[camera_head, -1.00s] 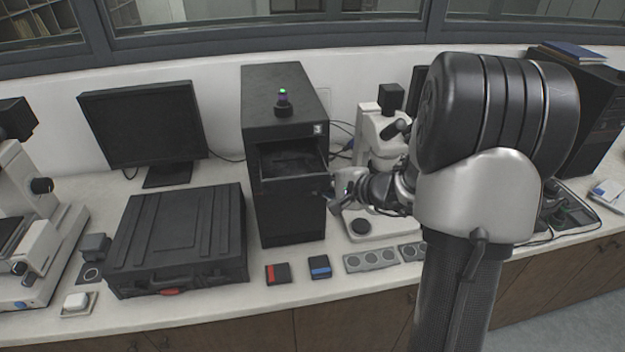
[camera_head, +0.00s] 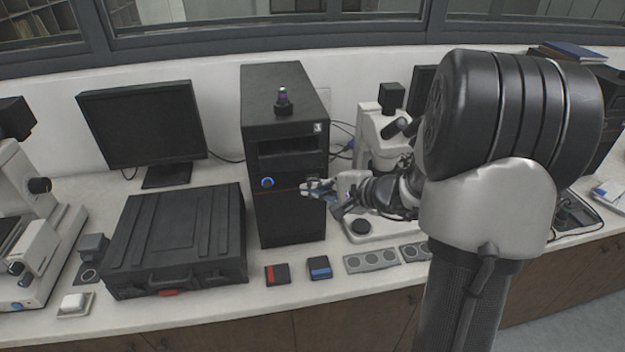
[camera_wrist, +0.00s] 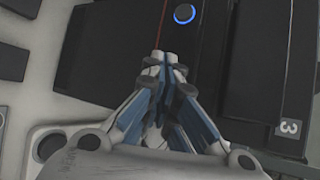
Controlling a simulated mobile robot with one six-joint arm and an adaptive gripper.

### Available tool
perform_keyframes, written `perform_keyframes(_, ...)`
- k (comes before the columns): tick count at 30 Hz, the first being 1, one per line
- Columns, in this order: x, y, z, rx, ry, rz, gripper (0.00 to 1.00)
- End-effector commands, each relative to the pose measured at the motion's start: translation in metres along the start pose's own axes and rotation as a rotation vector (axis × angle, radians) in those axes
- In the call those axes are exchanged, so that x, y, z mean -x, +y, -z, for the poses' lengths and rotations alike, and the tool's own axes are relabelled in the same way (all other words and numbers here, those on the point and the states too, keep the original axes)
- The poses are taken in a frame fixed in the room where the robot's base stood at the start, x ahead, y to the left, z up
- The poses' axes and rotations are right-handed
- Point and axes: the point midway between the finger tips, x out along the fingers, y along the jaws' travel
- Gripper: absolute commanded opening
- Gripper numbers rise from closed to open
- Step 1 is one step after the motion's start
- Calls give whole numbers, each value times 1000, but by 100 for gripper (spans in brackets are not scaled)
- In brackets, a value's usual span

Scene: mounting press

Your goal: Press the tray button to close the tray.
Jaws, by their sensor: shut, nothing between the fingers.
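The mounting press is a tall black box (camera_head: 285,100) standing at the middle of the bench in the head view. My gripper (camera_head: 304,188) is shut and empty, at the right of the button. In the wrist view its fingertips (camera_wrist: 164,60) are together, apart from the button.
A black case (camera_head: 180,235) lies left of the press and a monitor (camera_head: 142,125) stands behind it. A white microscope (camera_head: 375,140) stands close on the right, behind my arm.

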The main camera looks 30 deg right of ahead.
Motion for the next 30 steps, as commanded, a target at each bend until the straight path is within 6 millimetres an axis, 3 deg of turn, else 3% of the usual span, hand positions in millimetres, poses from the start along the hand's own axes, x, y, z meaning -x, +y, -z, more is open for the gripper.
perform_keyframes(5, 1, 1, -1, 0, 0, 0, 0)
perform_keyframes(21, 34, 25, -24, 1, 0, 0, 0)
perform_keyframes(30, 35, 25, -25, 0, 0, 0, 0)
